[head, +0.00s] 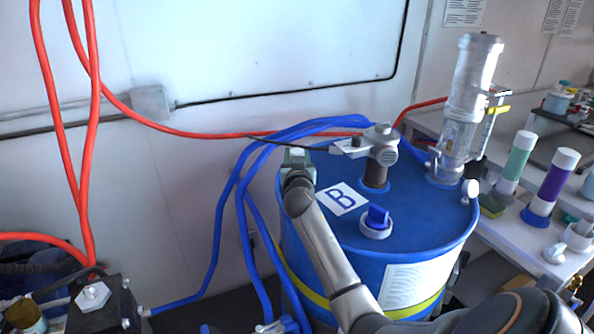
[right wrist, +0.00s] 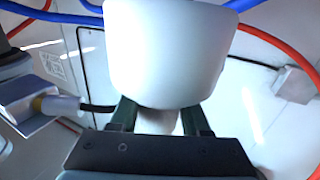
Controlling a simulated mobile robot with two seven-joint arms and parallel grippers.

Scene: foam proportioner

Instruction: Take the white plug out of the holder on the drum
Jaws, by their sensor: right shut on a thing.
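The white plug (right wrist: 172,55) fills the top middle of the right wrist view, wide above with a narrower stem below. My right gripper (right wrist: 160,118) is shut on that stem, with one dark finger on each side. In the head view, my right gripper (head: 298,160) is at the far left rim of the blue drum (head: 425,232), and the plug is hard to tell apart from it. The holder cannot be made out, so I cannot tell whether the plug touches it. My left gripper is not in view.
A grey pump head (head: 381,145) with a cable and a blue cap (head: 377,216) stand on the drum lid. A clear cylinder (head: 470,90) rises at the back right. Blue hoses (head: 240,195) pass left of my gripper. A bench with bottles (head: 553,180) is at right.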

